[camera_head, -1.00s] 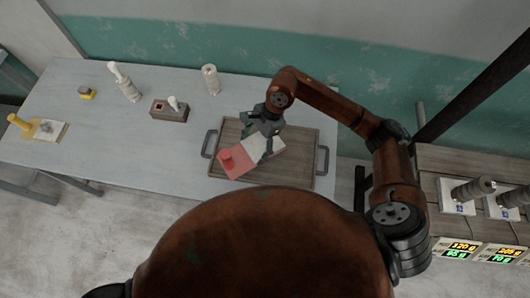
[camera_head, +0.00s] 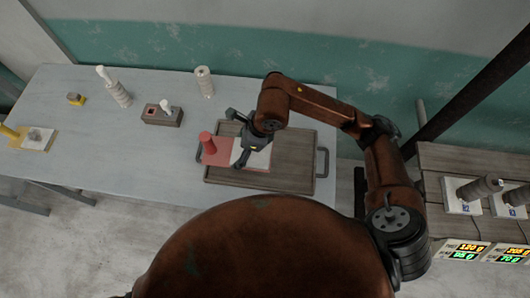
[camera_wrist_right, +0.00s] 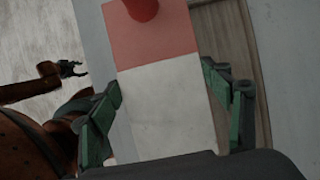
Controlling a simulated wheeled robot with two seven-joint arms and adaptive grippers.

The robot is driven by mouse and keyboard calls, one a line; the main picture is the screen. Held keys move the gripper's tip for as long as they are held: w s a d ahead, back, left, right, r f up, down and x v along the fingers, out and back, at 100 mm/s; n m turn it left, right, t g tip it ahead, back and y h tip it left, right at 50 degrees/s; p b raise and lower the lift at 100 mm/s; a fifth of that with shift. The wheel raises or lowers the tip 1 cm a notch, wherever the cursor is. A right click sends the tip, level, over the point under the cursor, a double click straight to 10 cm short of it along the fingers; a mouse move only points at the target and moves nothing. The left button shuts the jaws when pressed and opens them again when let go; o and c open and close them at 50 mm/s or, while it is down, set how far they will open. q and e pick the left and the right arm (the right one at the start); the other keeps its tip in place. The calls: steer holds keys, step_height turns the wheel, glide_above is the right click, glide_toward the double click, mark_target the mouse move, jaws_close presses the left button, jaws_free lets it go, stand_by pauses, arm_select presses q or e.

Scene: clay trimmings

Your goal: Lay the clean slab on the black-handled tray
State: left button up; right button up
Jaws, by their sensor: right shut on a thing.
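The slab has a bare white half (camera_head: 259,156) and a red end (camera_head: 217,157) with an upright red knob (camera_head: 207,140). It looks clean. My right gripper (camera_head: 241,143) is shut on the white half, one finger along each long side, as the right wrist view (camera_wrist_right: 172,108) also shows. The slab is over the left part of the black-handled wooden tray (camera_head: 296,160), roughly in line with it. Its red end reaches the tray's left rim and partly hides the left handle. I cannot tell whether it touches the tray. My left gripper (camera_wrist_right: 71,69) is small at the left of the wrist view.
A yellow-handled slab (camera_head: 37,140) with a grey lump lies at the table's left end. A side table (camera_head: 465,160) with scales is at right.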

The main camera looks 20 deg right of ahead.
steer(key=d, duration=0.1)
steer(key=d+f, duration=0.1)
steer(key=d, duration=0.1)
steer(key=d+f, duration=0.1)
steer(key=shift+w+d, duration=0.25)
steer(key=shift+w, duration=0.1)
steer(key=d+f, duration=0.2)
steer(key=f, duration=0.1)
steer(key=w+d+f, duration=0.1)
steer(key=f, duration=0.1)
steer(key=shift+d+b, duration=0.35)
steer(key=shift+d, duration=0.05)
steer(key=shift+d+f, duration=0.3)
steer(key=shift+f, duration=0.75)
steer(key=shift+d+f, duration=0.1)
steer(key=shift+f, duration=0.75)
steer(key=shift+f, duration=0.1)
steer(key=o, duration=1.4)
steer(key=v, duration=1.2)
steer(key=shift+p, duration=0.3)
